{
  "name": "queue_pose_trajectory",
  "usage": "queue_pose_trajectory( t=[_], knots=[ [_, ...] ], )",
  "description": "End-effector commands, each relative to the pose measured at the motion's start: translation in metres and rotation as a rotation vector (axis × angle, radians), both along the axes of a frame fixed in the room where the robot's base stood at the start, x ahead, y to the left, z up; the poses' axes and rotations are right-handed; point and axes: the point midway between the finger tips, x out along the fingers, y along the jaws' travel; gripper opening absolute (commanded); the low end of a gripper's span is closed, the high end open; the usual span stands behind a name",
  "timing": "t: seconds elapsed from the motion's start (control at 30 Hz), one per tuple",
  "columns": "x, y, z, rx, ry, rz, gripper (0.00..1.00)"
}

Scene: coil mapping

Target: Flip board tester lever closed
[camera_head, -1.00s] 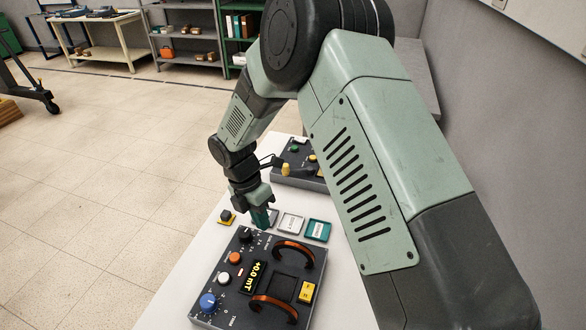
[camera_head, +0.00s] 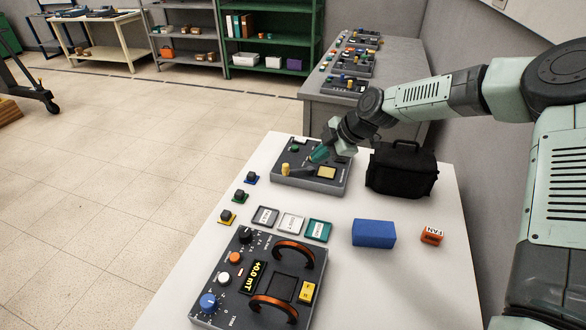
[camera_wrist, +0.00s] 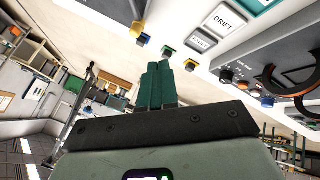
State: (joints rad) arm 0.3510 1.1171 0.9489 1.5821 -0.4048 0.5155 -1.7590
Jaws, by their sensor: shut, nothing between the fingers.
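The board tester looks to be the dark grey box (camera_head: 318,187) on the white table's far part, with a green button and a yellow square pad on top. A yellow-knobbed lever (camera_head: 286,169) shows at its left front, and its exact angle is hard to tell. My gripper (camera_head: 316,157) is just above the box's middle, to the right of the yellow knob and apart from it. Its teal fingers are together and empty, as the wrist view (camera_wrist: 159,85) also shows.
The coil unit (camera_head: 262,280) with two orange-black coils fills the near table. Labelled trays (camera_head: 291,224), small knobbed blocks (camera_head: 227,216), a blue block (camera_head: 374,233) and an orange FAN block (camera_head: 432,235) lie between. A black bag (camera_head: 402,168) stands right of the tester.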

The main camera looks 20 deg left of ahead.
Motion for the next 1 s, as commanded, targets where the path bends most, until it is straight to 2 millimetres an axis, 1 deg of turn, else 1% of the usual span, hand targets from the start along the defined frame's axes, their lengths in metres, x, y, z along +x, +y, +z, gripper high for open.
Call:
queue_pose_trajectory(
  t=[0.03,0.1,0.17,0.57,0.67,0.73,1.0],
  knots=[
    [0.001,0.0,-0.009,0.001,-0.001,0.0,0.0],
    [0.001,0.0,-0.017,0.0,-0.004,-0.001,0.0],
    [0.001,0.0,-0.021,-0.001,-0.003,0.0,0.0],
    [0.001,0.002,-0.026,-0.003,-0.003,0.001,0.0],
    [0.002,0.009,-0.034,-0.001,-0.002,0.002,0.0],
    [0.002,0.016,-0.042,-0.001,-0.002,0.002,0.0],
    [0.007,0.05,-0.089,-0.002,-0.002,0.002,0.0]
  ],
)
